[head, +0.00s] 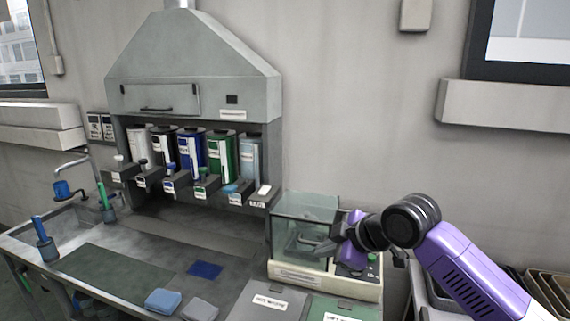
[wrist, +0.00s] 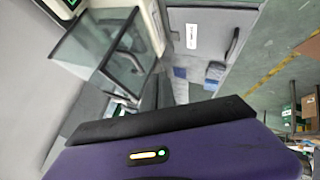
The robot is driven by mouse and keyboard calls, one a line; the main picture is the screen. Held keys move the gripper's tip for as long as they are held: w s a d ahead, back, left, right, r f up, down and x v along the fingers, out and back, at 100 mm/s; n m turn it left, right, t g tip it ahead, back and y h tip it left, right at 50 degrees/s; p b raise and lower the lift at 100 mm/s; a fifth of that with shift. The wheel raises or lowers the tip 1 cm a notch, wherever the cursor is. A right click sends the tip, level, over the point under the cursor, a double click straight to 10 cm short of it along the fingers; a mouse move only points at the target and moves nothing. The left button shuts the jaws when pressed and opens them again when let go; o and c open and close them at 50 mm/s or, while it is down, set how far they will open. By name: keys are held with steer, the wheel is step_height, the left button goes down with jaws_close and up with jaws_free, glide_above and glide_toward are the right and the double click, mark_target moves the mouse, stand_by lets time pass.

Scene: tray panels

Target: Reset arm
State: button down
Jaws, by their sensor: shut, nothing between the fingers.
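My purple arm comes in from the right in the head view.
Dispensers (head: 190,150) stand in a row under a grey hood (head: 190,75). Labelled grey and green panels (head: 268,302) lie in front of the base unit.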

steer(key=s+a+r+m+t+y, duration=0.4)
steer(key=a+r+m+t, duration=0.2)
steer(key=a+m+t, duration=0.15)
steer(key=s+d+f+m+t+h, duration=0.25)
steer(key=s+d+m, duration=0.2)
steer(key=s, duration=0.35)
steer(key=s+d+f+m+t+h, duration=0.1)
steer(key=s+d+f+m+h, duration=0.3)
steer(key=s, duration=0.4)
steer(key=s+d+f+m+t+h, duration=0.25)
steer(key=s+d+h, duration=0.2)
steer(key=s, duration=0.35)
steer(key=s+d+f+n+g, duration=0.1)
steer(key=s+d+f+g, duration=0.1)
steer(key=s, duration=1.1)
steer(key=s+d+f+n+g+y, duration=0.1)
steer(key=s+d+f+g, duration=0.2)
steer(key=s, duration=1)
step_height(320, 180, down, 3)
steer(key=shift+d+r+n+g, duration=0.15)
steer(key=shift+r+n+g, duration=0.05)
steer(key=shift+n+g, duration=0.2)
